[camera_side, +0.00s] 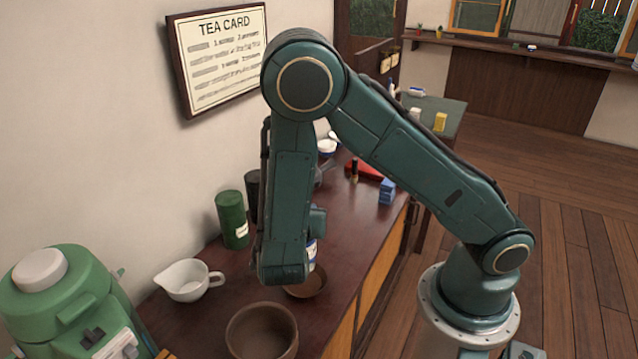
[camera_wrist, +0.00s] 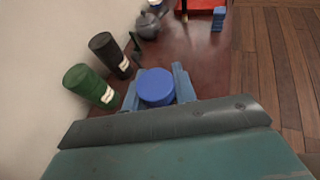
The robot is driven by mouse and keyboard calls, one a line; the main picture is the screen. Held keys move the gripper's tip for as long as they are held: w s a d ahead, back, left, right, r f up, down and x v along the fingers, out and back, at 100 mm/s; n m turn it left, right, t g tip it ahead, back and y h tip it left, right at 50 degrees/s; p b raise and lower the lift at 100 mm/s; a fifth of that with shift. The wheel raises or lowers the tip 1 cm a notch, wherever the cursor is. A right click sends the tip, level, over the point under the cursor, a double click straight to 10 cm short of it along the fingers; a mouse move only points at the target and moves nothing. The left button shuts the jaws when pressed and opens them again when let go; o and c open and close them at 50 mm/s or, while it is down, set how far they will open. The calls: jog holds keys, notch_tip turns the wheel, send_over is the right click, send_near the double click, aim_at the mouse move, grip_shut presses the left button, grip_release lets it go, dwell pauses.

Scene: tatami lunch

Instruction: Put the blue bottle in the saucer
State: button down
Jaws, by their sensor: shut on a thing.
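The blue bottle shows its round blue cap (camera_wrist: 156,87) in the wrist view, between the two blue fingers of my gripper (camera_wrist: 158,84). My gripper is shut on the bottle. In the side view a white and blue part of the bottle (camera_side: 311,254) shows beside my forearm, just above the saucer; the rest is hidden. The saucer (camera_side: 308,287) is a small brown dish on the dark red counter, partly covered by my arm. I cannot tell whether the bottle touches it. The saucer is not visible in the wrist view.
A brown bowl (camera_side: 262,331) and a white pitcher (camera_side: 187,280) stand near the saucer. A green canister (camera_side: 232,219) and a black canister (camera_wrist: 109,54) stand by the wall. A green machine (camera_side: 70,300) is at the left. A blue block (camera_side: 387,191) lies farther back.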

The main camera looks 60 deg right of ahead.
jog(key=shift+f, duration=1)
jog(key=shift+f, duration=2.05)
jog(key=c, duration=1.1)
grip_release()
jog(key=shift+v, duration=6.05)
jog(key=shift+d+r, duration=0.15)
jog(key=shift+r, duration=0.05)
